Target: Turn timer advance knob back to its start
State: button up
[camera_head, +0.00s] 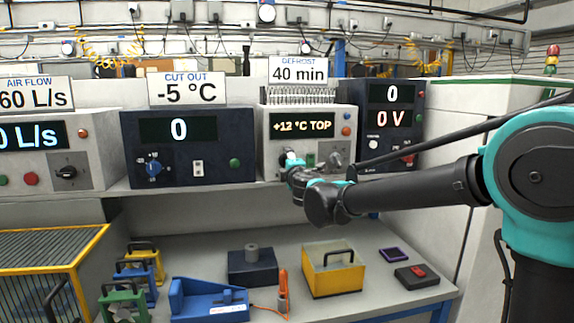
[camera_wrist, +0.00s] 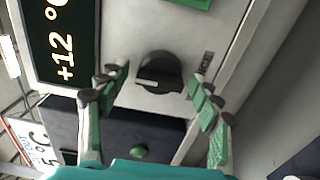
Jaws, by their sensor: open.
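The defrost timer unit (camera_head: 350,122) is a pale box with a "+12 °C TOP" display, which also shows in the wrist view (camera_wrist: 62,40). In the wrist view a round black knob (camera_wrist: 158,70) with a raised grip bar and a pale mark sits on its front panel, beside a partly readable label. My gripper (camera_wrist: 158,88) is open, with one green-padded finger on each side of the knob; I cannot see contact. Another dial (camera_head: 335,160) is at the right.
A dark blue cut-out unit (camera_head: 215,177) stands close on the left, its green button (camera_wrist: 139,151) visible in the wrist view. A dark voltage unit (camera_head: 392,160) stands on the right. The bench below holds a yellow box (camera_head: 333,281) and a blue fixture (camera_head: 200,302).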

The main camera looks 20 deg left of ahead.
jog(key=v, duration=1.2)
jog(key=w+d+f+m+g+h, duration=0.1)
jog(key=d+f+m+h, duration=0.4)
jog(key=d, duration=0.6)
jog(key=w+d+f+m+g+h, duration=0.1)
jog(key=d+f+m+h, duration=0.1)
jog(key=d+f+m, duration=0.65)
jog(key=w+d+f+m+h, duration=0.1)
jog(key=d+f+h, duration=0.3)
jog(key=d, duration=0.9)
jog(key=s+d+f+m+g+h, duration=0.1)
jog(key=s+d+f+m+g, duration=0.4)
jog(key=s+d+f, duration=0.45)
jog(key=s+d+f+m+g+y, duration=0.2)
jog(key=s+d+f+m+g, duration=0.1)
jog(key=s+f, duration=0.7)
jog(key=shift+s+f+m+g, duration=0.25)
jog(key=shift+s+m+g, duration=0.35)
jog(key=shift+m, duration=0.45)
